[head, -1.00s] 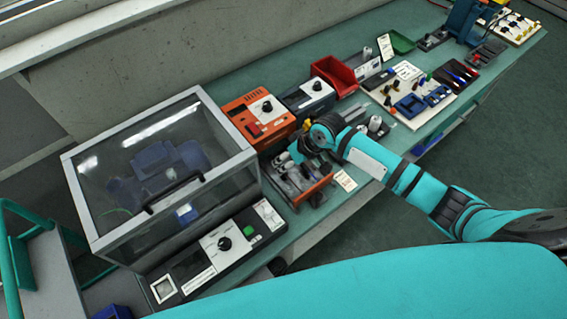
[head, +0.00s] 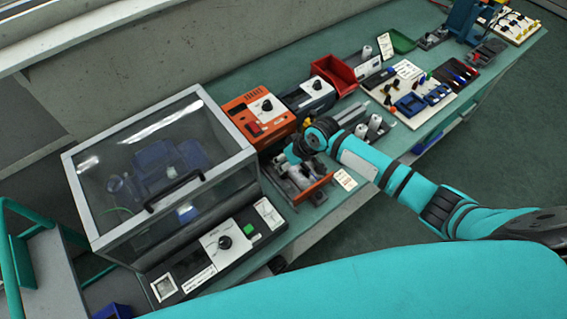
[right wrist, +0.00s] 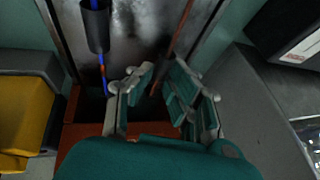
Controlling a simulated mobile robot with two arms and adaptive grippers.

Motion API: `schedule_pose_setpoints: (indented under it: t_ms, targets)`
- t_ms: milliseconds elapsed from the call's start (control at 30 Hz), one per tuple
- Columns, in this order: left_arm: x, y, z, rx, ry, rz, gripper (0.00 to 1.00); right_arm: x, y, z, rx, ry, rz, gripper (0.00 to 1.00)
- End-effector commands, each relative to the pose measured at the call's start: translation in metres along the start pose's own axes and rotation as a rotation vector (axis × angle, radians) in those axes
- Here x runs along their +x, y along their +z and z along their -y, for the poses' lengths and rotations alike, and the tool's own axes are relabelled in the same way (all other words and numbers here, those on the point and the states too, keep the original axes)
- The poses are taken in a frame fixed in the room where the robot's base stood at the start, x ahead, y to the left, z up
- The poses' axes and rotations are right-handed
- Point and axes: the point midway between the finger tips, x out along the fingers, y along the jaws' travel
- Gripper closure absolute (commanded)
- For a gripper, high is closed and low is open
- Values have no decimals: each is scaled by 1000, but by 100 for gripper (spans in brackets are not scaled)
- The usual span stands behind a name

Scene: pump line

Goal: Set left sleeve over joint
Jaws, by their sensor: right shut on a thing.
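My right gripper (head: 289,157) is over the fixture with the orange front (head: 314,191) on the bench. In the right wrist view the gripper (right wrist: 155,92) has its fingers close together at the lower end of a brown wire (right wrist: 182,32). It is shut on what I take to be the left sleeve, which the fingers almost wholly hide. Another dark grey sleeve (right wrist: 96,28) is around a blue wire to the left, apart from the fingers. A red-orange bit shows on the blue wire below that sleeve. Any joint at the brown wire is hidden. My left gripper is out of view.
A clear-lidded box (head: 108,150) stands left of the fixture. An orange unit with a knob (head: 254,120) and a dark unit (head: 308,92) stand behind it. A red bin (head: 338,72) and a white board with parts (head: 412,100) lie further right. A small card (head: 345,180) lies beside the fixture.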

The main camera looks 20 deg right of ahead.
Motion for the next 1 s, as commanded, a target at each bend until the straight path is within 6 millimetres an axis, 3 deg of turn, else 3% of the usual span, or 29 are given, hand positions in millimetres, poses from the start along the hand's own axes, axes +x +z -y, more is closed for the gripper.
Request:
schedule_pose_setpoints:
  t_ms: [600,633,800,1000]
  targets:
    - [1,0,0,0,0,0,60,6,-15,0,0,1,0,100]
    - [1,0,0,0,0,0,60,6,-15,0,0,1,0,82]
    - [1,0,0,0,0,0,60,6,-15,0,0,0,0,61]
    - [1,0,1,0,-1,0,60,6,-14,0,0,0,0,61]
